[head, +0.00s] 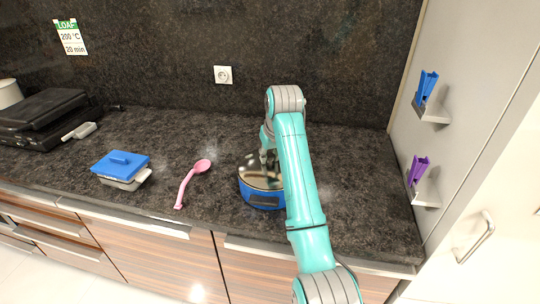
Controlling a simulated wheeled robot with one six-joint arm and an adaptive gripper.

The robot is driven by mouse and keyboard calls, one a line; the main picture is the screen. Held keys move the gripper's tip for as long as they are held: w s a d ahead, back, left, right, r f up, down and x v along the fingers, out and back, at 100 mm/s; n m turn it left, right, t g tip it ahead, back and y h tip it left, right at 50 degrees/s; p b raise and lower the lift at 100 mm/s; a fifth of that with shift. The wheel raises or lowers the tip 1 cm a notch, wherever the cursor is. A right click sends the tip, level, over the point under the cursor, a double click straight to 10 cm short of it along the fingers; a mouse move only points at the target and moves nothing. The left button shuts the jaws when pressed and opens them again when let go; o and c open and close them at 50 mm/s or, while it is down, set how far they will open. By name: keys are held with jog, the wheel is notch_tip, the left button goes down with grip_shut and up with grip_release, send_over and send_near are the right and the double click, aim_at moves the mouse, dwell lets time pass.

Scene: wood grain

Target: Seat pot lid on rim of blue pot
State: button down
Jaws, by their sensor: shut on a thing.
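The blue pot (262,200) stands on the dark counter, partly behind my teal arm. A shiny, greyish lid (256,181) is at the top of the pot, and its right part is hidden by my arm. My gripper (268,166) is above the middle of the lid, shut on it near its top. Whether the lid lies flat on the rim or is slightly raised cannot be told from this view.
A pink ladle (187,185) lies left of the pot. Farther left are a container with a blue lid (121,163) and a black grill (45,115). Blue (427,86) and purple (417,169) clips sit on right wall shelves. The counter behind the pot is clear.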

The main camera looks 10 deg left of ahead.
jog(key=c, duration=0.8)
grip_release()
jog(key=v, duration=0.7)
jog(key=shift+r, duration=0.25)
jog(key=shift+s, duration=0.1)
